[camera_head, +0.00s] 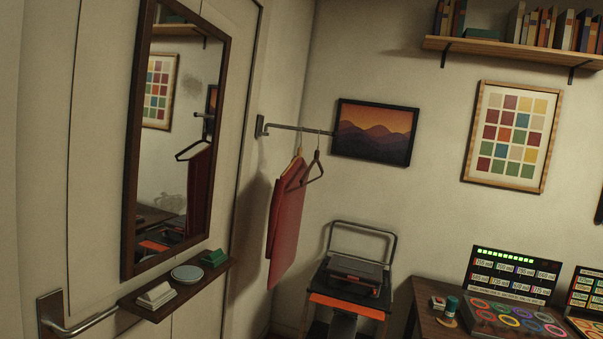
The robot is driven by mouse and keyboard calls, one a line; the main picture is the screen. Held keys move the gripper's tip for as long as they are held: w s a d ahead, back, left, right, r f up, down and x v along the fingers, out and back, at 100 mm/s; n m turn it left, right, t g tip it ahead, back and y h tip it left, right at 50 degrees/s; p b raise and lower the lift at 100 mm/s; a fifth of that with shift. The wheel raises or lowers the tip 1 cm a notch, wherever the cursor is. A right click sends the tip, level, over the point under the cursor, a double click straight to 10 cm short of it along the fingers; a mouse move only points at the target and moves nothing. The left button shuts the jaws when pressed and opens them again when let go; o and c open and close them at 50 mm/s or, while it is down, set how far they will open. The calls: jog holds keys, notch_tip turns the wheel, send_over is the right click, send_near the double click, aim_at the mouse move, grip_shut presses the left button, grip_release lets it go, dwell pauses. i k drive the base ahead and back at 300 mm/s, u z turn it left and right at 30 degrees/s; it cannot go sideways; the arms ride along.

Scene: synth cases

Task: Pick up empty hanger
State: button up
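The empty hanger (317,162) is thin and dark. It hangs by its hook near the outer end of a metal rod (290,128) that sticks out from the wall beside the door. A red cloth or garment (286,220) hangs on another hanger just left of it, and the two overlap in the picture. The empty hanger's left corner lies in front of the red cloth; I cannot tell whether they touch. My gripper is not in view.
A mirror (178,140) on the left reflects a hanger and the red cloth. A small shelf (176,291) juts out below it, above a door handle (85,322). A folding cart (350,275) stands below right of the hanger, beside a desk (425,295) with panels.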

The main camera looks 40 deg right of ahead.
aim_at(317, 152)
jog(key=u, duration=0.05)
jog(key=k, duration=0.6)
jog(key=z, duration=0.6)
jog(key=i, duration=1.1)
jog(key=z, duration=1.05)
jog(key=i, duration=1.3)
jog(key=z, duration=0.3)
jog(key=i, duration=1.6)
jog(key=u, duration=0.2)
